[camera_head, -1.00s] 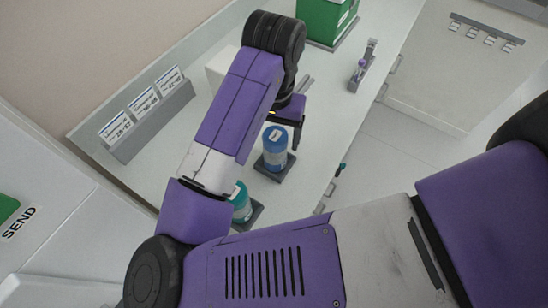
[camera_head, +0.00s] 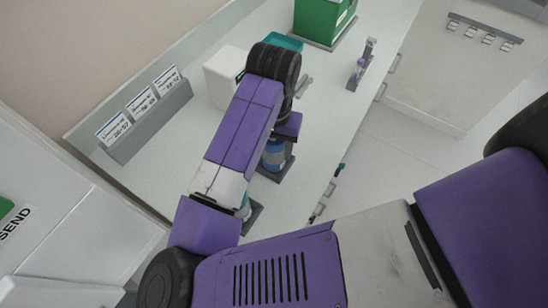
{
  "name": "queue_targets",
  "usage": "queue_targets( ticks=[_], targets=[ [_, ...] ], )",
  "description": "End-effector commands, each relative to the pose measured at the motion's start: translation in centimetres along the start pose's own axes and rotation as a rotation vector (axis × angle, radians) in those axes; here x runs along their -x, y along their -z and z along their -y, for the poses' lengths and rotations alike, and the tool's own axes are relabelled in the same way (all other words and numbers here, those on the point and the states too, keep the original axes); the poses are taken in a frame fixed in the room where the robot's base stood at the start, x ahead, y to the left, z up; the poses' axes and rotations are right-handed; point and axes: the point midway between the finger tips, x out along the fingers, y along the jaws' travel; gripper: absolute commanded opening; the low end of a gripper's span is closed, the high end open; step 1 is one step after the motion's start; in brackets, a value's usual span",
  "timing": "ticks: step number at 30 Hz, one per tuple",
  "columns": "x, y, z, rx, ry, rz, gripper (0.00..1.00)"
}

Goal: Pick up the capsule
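A blue capsule (camera_head: 273,156) with a white label stands upright on a dark grey base on the counter. My arm hides its upper left part. A teal capsule (camera_head: 246,209) stands nearer on a similar base, mostly hidden behind my arm. The task does not say which of the two is meant. My gripper (camera_head: 284,138) is directly above or around the top of the blue capsule. Its fingers are hidden or too small to make out, so I cannot tell whether they touch the capsule.
A green box (camera_head: 322,20) stands at the back of the counter (camera_head: 180,170), with a white box (camera_head: 221,80) and a teal tray (camera_head: 284,42) near my wrist. A small grey holder (camera_head: 360,68) stands near the right edge. Label cards (camera_head: 141,104) line the left edge.

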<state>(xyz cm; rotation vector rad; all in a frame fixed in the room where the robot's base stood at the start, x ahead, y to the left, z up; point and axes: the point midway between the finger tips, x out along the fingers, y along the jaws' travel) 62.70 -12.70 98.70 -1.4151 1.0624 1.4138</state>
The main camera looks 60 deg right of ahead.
Motion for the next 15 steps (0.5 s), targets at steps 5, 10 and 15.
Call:
queue_targets(
  ticks=[5, 10, 15],
  targets=[
    [0.03, 0.0, 0.01, 0.0, 0.0, 0.0, 0.0],
    [0.1, 0.01, 0.01, 0.0, 0.0, 0.0, 0.0],
    [0.93, 0.03, 0.02, 0.0, 0.001, 0.0, 0.0]
  ],
)
